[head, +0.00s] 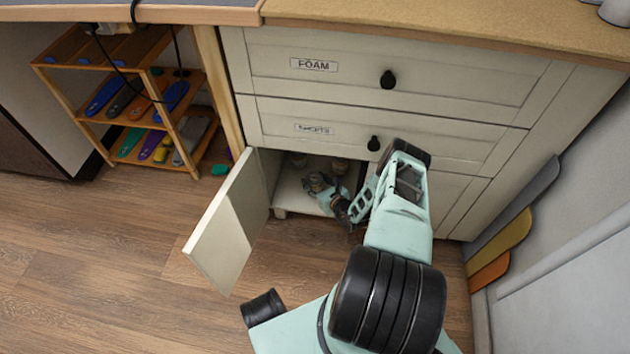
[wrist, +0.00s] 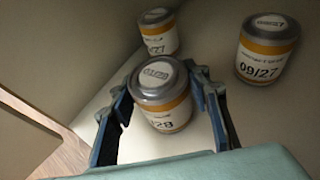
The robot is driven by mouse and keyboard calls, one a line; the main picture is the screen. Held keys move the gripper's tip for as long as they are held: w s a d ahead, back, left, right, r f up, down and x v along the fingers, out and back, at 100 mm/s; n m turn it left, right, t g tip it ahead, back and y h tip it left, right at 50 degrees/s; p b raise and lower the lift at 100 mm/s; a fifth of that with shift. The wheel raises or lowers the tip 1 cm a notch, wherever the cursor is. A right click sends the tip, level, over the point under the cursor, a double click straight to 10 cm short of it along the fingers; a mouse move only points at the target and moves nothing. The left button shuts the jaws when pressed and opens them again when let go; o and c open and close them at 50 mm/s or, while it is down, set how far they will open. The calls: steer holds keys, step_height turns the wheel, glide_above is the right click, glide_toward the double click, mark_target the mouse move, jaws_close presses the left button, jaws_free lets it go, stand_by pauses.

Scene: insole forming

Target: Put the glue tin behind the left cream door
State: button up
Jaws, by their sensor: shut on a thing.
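The left cream door (head: 228,230) stands wide open on the lower part of the cabinet. My gripper (head: 333,192) reaches into the opening behind it. In the wrist view my gripper (wrist: 163,100) is shut on a glue tin (wrist: 165,108), with a finger on each side. This tin has a grey lid, an orange band and a white label ending in "28". It looks upright; I cannot tell whether its base touches the cabinet floor (wrist: 110,65).
Two similar tins stand farther in, one at the back left (wrist: 160,35) and one labelled "09/27" at the right (wrist: 266,55). Drawers marked FOAM (head: 430,85) and below it (head: 420,142) are shut above the opening. A wooden insole rack (head: 140,75) stands to the left.

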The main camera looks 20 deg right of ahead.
steer(key=shift+f, duration=0.1)
steer(key=o, duration=1.5)
steer(key=shift+c, duration=0.2)
steer(key=shift+s+r, duration=0.25)
steer(key=shift+r, duration=0.1)
steer(key=p+v, duration=0.3)
steer(key=v, duration=0.3)
steer(key=shift+s, duration=0.45)
steer(key=shift+r, duration=0.1)
